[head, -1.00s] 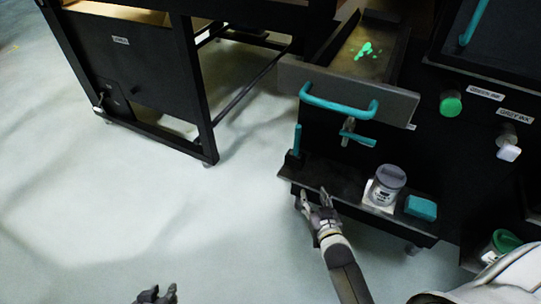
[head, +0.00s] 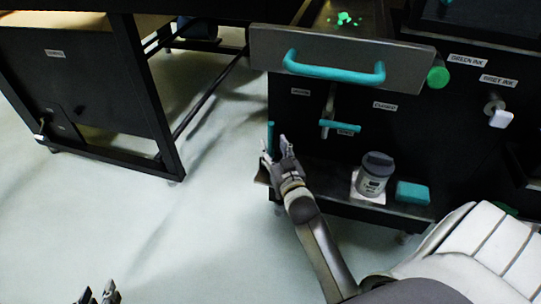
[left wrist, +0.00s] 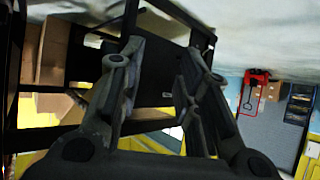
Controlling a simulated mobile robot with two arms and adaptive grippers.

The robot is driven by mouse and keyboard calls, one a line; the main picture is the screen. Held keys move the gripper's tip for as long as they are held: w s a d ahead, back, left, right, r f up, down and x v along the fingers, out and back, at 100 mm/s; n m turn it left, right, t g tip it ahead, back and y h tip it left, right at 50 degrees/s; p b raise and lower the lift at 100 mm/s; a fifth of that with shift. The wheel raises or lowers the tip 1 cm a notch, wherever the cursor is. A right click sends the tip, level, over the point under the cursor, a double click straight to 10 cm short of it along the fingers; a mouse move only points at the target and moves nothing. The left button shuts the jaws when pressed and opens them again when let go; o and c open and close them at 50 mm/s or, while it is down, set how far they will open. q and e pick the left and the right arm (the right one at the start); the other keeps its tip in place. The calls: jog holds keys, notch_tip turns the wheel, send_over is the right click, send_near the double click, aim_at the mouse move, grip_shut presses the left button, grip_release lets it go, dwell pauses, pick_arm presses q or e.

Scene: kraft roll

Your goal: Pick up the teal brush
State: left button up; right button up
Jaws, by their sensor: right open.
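The teal brush (head: 270,136) stands upright at the left end of a low black shelf in the head view; only its thin teal handle shows, and its lower part is hidden behind my right gripper. My right gripper (head: 275,147) is open at the shelf's left end, its fingertips close to the handle. I cannot tell whether they touch it.
A grey-lidded jar (head: 374,174) and a teal block (head: 412,192) stand on the shelf to the right. An open drawer (head: 340,62) with a teal handle juts out above. A teal-handled valve (head: 340,127) sits below it. A black cabinet (head: 85,80) stands at left, with clear floor between.

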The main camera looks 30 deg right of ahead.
aim_at(272, 140)
jog(key=shift+w+d+f, duration=0.1)
jog(key=shift+w+d, duration=0.05)
jog(key=shift+w, duration=0.15)
jog(key=b+x, duration=0.1)
jog(key=x, duration=0.2)
jog(key=shift+w+d+f+b, duration=0.2)
jog(key=shift+w+d+b, duration=0.1)
jog(key=shift+d+b, duration=0.1)
jog(key=shift+w+d, duration=0.1)
jog(key=shift+w, duration=0.3)
pick_arm(q)
jog(key=w+d+r+t+h, duration=0.1)
jog(key=w+d+r+t, duration=0.1)
jog(key=r+t, duration=0.3)
notch_tip(272, 140, up, 3)
jog(key=shift+w+f+h, duration=0.2)
jog(key=shift+w+h, duration=0.1)
jog(key=shift+w, duration=0.6)
pick_arm(e)
grip_shut()
pick_arm(q)
jog(key=shift+f, duration=0.15)
pick_arm(e)
jog(key=shift+r, duration=0.25)
